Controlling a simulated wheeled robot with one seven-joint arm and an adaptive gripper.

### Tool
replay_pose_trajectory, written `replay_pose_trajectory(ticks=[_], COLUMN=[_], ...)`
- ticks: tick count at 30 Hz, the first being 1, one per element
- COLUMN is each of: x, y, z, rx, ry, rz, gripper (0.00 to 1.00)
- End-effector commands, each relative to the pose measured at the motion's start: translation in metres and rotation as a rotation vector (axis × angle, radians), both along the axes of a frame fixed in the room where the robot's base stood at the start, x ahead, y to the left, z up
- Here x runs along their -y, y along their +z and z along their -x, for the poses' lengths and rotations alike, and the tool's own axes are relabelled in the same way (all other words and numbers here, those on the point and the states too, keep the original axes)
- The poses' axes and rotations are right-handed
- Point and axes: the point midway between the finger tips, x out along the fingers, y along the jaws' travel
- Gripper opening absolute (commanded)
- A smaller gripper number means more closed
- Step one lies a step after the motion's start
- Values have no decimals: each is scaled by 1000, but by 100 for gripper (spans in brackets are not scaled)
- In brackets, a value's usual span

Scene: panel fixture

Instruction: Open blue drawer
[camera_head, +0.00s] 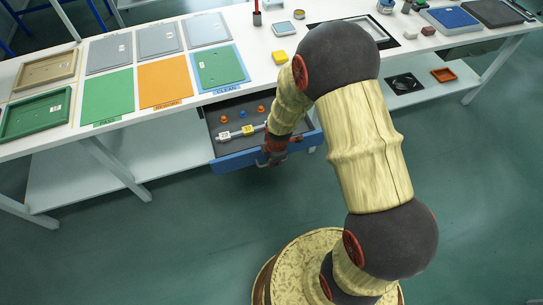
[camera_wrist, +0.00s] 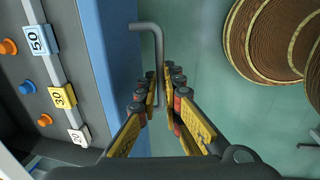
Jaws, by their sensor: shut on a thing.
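The blue drawer (camera_head: 235,161) stands pulled out from under the white worktable, its grey inside open to view. Its blue front (camera_wrist: 116,60) runs down the wrist view, left of my gripper. A bent grey bar handle (camera_wrist: 156,40) sticks out from that front. My gripper (camera_wrist: 161,95) is shut on the handle, one finger on each side of it. In the head view my gripper (camera_head: 274,153) is at the drawer front, partly hidden by my arm, and the handle cannot be made out there.
Inside the drawer lie a rail with number tags (camera_wrist: 62,97) and several orange and blue knobs (camera_wrist: 26,87). The worktable (camera_head: 190,100) holds green, orange and grey panels. A lower shelf (camera_head: 90,180) runs beneath it. Green floor in front is clear.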

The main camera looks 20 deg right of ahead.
Motion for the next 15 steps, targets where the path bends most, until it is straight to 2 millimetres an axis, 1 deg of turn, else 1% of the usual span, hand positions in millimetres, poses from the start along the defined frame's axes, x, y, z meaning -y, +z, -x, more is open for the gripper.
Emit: replay_pose_trajectory(ticks=[10,11,15], x=[0,0,0], y=[0,0,0], z=[0,0,0], rx=[1,1,1], ry=[0,0,0], rz=[0,0,0], gripper=[0,10,18])
